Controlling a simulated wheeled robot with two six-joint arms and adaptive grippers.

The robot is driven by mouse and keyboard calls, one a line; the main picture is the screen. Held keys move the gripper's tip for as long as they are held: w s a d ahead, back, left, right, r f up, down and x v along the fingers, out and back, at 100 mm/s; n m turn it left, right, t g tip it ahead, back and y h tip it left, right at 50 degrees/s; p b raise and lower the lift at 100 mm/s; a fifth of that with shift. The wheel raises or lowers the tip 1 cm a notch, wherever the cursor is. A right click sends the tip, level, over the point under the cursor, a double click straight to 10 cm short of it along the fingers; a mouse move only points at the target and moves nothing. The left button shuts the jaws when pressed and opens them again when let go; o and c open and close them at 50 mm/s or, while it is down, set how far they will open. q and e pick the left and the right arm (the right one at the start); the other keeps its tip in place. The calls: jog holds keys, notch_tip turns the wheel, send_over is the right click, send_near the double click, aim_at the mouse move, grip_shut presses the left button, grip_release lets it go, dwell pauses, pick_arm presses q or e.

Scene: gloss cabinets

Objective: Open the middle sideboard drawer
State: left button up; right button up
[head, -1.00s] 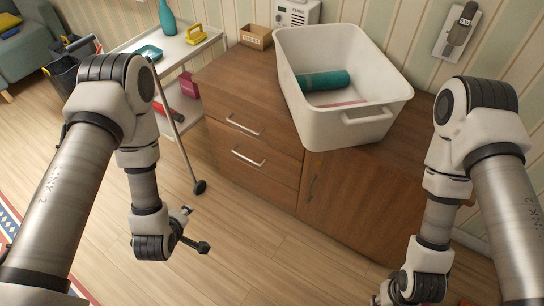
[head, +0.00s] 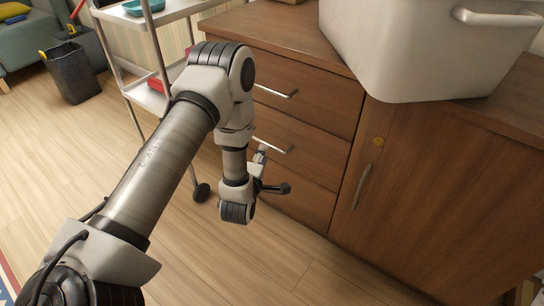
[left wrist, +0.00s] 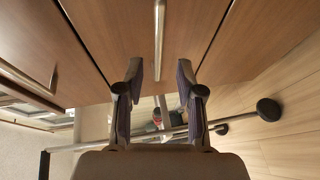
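The wooden sideboard (head: 430,180) has a stack of drawers on its left side. The middle drawer (head: 315,150) is shut, with a silver bar handle (head: 278,147). My left gripper (head: 273,172) is at the front of this drawer, close to the handle. In the left wrist view the gripper (left wrist: 159,78) is open, with a finger on each side of the line of the middle handle (left wrist: 158,35). I cannot tell whether the handle is fully between the fingers; no contact shows. My right gripper is out of view.
The top drawer handle (head: 277,92) is just above, and also shows in the left wrist view (left wrist: 28,80). A cabinet door (head: 425,190) is to the right. A white bin (head: 420,50) stands on top. A wheeled cart (head: 150,98) is close on the left.

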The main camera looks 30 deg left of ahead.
aim_at(267, 143)
pick_arm(q)
jog(key=b+x, duration=0.1)
jog(key=x, duration=0.6)
jog(key=shift+b, duration=0.35)
grip_shut()
